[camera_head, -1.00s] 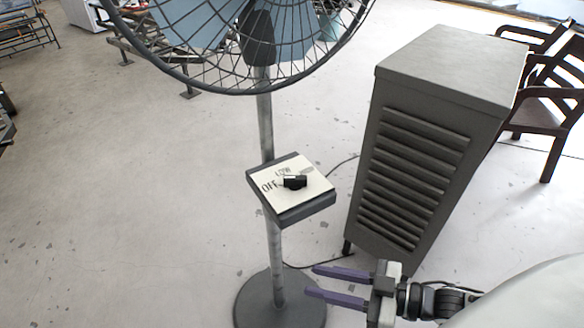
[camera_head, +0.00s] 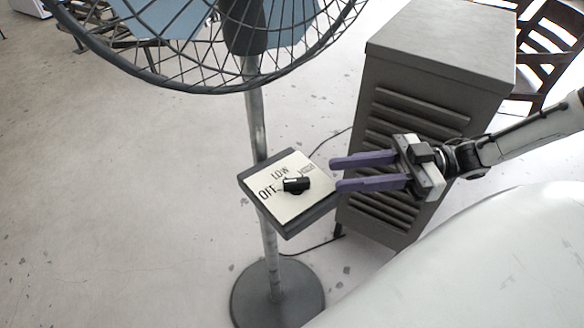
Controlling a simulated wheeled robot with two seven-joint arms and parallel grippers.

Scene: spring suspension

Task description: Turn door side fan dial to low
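The fan (camera_head: 222,40) stands on a grey pole with a round base. Its control box (camera_head: 290,195) is fixed partway up the pole, with a pale top plate marked OFF and LOW and another label on the right that is hard to read. The black dial (camera_head: 296,185) sits in the middle of the plate; its exact setting is hard to tell. My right gripper (camera_head: 334,175) has two purple fingers held apart, with nothing between them. Its fingertips are just right of the control box, pointing left toward the dial and apart from it. My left gripper is not in view.
A grey louvred metal cabinet (camera_head: 440,70) stands behind and right of the control box, behind my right gripper. Dark wooden chairs (camera_head: 545,45) are at the upper right. A cable runs on the floor. Open concrete floor (camera_head: 110,200) lies to the left.

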